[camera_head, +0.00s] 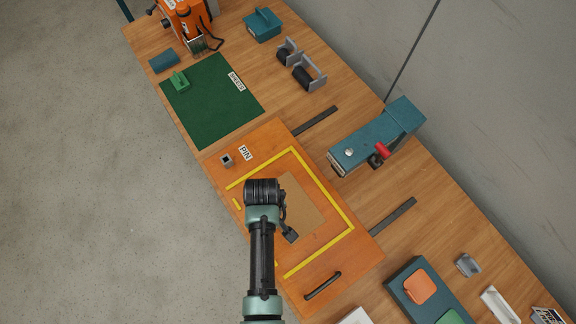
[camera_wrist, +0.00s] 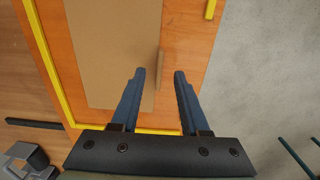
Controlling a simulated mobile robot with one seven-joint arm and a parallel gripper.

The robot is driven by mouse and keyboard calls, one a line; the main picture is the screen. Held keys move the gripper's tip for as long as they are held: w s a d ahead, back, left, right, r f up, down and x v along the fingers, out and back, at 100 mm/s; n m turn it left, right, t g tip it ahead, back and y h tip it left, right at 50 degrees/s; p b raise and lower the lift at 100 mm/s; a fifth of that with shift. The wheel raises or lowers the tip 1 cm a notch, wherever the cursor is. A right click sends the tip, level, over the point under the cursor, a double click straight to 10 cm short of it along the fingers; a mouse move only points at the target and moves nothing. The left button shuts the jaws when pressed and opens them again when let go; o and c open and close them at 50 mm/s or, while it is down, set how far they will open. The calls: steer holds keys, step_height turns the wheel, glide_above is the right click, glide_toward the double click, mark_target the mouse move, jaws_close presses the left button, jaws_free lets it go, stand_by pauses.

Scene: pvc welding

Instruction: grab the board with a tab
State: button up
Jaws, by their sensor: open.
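The flat brown board (camera_head: 304,207) lies inside the yellow outline on the orange wooden panel (camera_head: 335,256). My arm hides part of it in the head view. In the wrist view the board (camera_wrist: 108,45) fills the upper left. A thin tab (camera_wrist: 160,70) shows at its right edge, in the gap between my fingertips. My gripper (camera_wrist: 160,73) is open above the panel, one finger on each side of the tab in the picture. Contact with the tab cannot be told.
A green mat (camera_head: 225,100) with a small green block (camera_head: 178,81) lies farther up the bench. A blue machine with a red knob (camera_head: 380,135) stands right of the panel. A dark handle (camera_head: 322,286) sits on the panel's near end. Grey floor is open at left.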

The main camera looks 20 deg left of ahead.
steer(key=shift+w+f, duration=0.1)
steer(key=shift+f, duration=0.9)
jaws_close()
stand_by(0.7)
